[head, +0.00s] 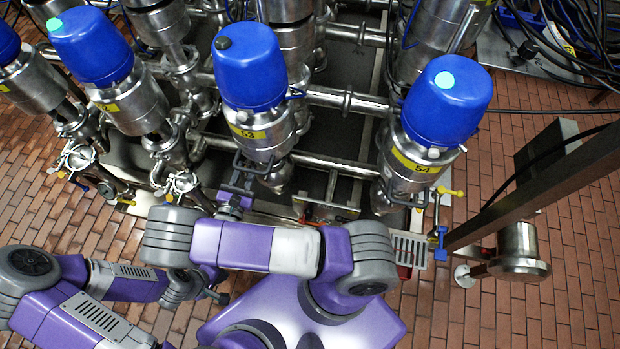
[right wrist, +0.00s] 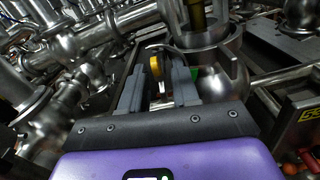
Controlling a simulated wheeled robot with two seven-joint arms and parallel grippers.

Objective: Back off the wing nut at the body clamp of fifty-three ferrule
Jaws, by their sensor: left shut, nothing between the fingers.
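Valve 53 (head: 256,92) stands upright under a blue cap, with a yellow label marked 53. My right gripper (head: 236,192) is at its lower steel body, just left of the lower end. In the right wrist view the two grey fingers (right wrist: 157,80) point at the clamp area with a gap between them. A small yellow piece (right wrist: 155,66), apparently the wing nut, shows in the gap near the fingertips; whether the fingers touch it I cannot tell. The wing nut is hidden in the head view. My left gripper (head: 217,294) is shut and empty, low over the floor.
Valve 54 (head: 440,120) with its yellow wing nut (head: 450,191) stands to the right, and more blue-capped valves (head: 92,48) to the left. Steel pipes (head: 345,101) link them. A dark beam (head: 540,190) slants in at right. Open brick floor (head: 575,250) lies lower right.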

